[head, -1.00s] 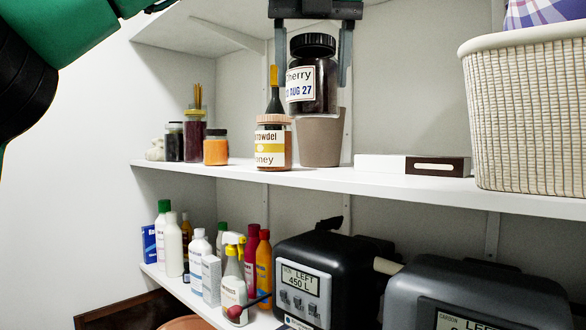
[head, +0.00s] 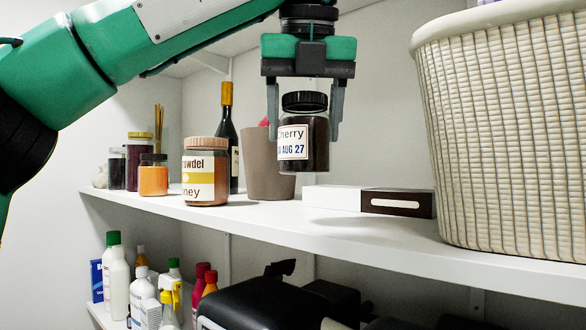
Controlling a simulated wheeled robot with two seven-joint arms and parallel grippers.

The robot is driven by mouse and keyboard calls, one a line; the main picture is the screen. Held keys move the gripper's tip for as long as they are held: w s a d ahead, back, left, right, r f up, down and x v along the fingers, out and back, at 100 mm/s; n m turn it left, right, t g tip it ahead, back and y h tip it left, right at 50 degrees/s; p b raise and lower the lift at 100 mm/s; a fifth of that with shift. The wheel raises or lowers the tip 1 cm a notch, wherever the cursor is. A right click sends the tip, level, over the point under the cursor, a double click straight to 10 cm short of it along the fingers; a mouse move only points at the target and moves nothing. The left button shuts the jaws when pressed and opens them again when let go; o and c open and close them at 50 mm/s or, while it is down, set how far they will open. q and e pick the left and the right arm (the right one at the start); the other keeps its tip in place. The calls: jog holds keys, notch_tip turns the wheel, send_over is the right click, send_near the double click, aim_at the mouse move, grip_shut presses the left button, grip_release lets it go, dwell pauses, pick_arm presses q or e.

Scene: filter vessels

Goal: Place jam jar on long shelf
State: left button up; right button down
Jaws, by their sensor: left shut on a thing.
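The jam jar (head: 303,135) is a dark glass jar with a black lid and a white label reading "herry" and "AUG 27". My left gripper (head: 306,112) comes down from above, with its fingers on both sides of the jar, and is shut on it. The jar hangs upright a little above the long shelf (head: 330,232), in front of the back wall. The long shelf is white and runs across the view. My right gripper is not in view.
Left of the held jar stand a honey jar (head: 206,172), a brown pot (head: 262,170), a bottle (head: 227,130) and an orange jar (head: 152,176). Right are a white-and-brown box (head: 398,203) and a large wicker basket (head: 510,140). Bare shelf shows along the front, below the held jar.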

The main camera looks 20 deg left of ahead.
aim_at(310, 162)
pick_arm(q)
jog(key=w+f, duration=0.2)
jog(key=shift+w+d+f, duration=0.1)
jog(key=shift+d+f, duration=0.2)
jog(key=shift+s+a+f, duration=0.1)
jog(key=shift+s+f, duration=0.3)
jog(key=shift+f, duration=0.2)
jog(key=shift+s+f, duration=0.35)
jog(key=shift+f, duration=0.25)
jog(key=shift+a+f, duration=0.1)
jog(key=shift+f, duration=0.15)
jog(key=shift+w+f, duration=0.25)
jog(key=shift+w, duration=0.15)
jog(key=o, duration=1.1)
jog(key=shift+o, duration=1)
jog(key=shift+s+d, duration=0.15)
jog(key=shift+d, duration=0.05)
jog(key=shift+s+a+r, duration=0.1)
jog(key=shift+s, duration=0.05)
jog(key=shift+r, duration=0.1)
